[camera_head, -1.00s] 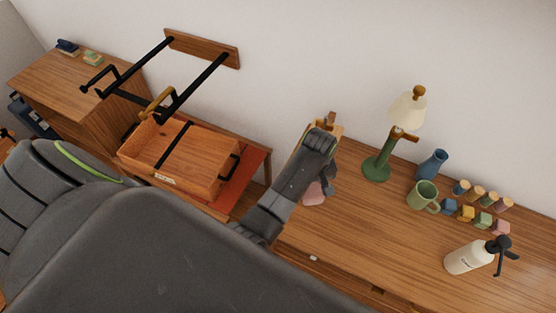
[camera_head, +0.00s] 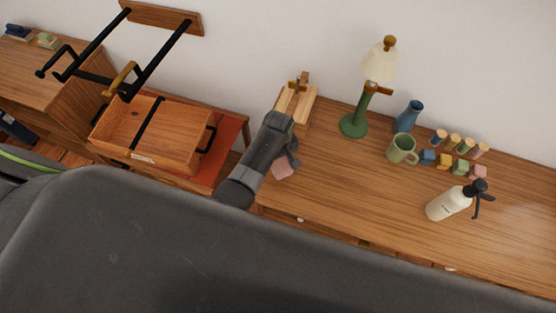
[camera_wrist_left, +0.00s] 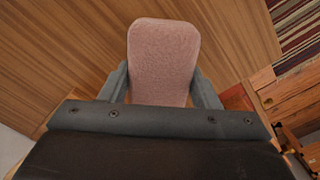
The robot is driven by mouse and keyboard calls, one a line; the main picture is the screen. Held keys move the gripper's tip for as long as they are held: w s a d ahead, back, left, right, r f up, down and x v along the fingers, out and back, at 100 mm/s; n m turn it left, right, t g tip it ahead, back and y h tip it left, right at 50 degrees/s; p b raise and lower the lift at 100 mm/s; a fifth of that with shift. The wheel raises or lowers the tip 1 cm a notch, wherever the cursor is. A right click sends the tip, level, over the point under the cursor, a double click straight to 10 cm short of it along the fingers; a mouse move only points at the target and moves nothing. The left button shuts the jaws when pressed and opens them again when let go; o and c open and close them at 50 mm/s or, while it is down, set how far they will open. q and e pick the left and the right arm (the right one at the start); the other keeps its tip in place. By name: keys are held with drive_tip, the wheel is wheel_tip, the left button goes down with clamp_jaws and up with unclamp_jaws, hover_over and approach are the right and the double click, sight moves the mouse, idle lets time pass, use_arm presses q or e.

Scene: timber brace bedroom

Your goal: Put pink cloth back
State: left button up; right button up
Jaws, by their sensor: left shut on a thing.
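The pink cloth (camera_wrist_left: 163,60) is a rounded, flat pad held between the two fingers of my left gripper (camera_wrist_left: 165,88) in the left wrist view. In the head view the cloth (camera_head: 283,168) shows beside my left gripper (camera_head: 288,160), over the left part of the wooden desk (camera_head: 345,185). My left gripper is shut on it. The gap between cloth and desktop cannot be told. My right gripper is not in view.
An open wooden box (camera_head: 180,140) with black straps stands left of the desk. A wooden block holder (camera_head: 297,103) stands behind my gripper.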

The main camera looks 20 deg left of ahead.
use_arm(q)
drive_tip(key=shift+f, duration=0.65)
drive_tip(key=shift+f, duration=0.15)
drive_tip(key=o, duration=1)
drive_tip(key=shift+c, duration=0.2)
drive_tip(key=shift+r, duration=0.55)
wheel_tip(320, 180, up, 11)
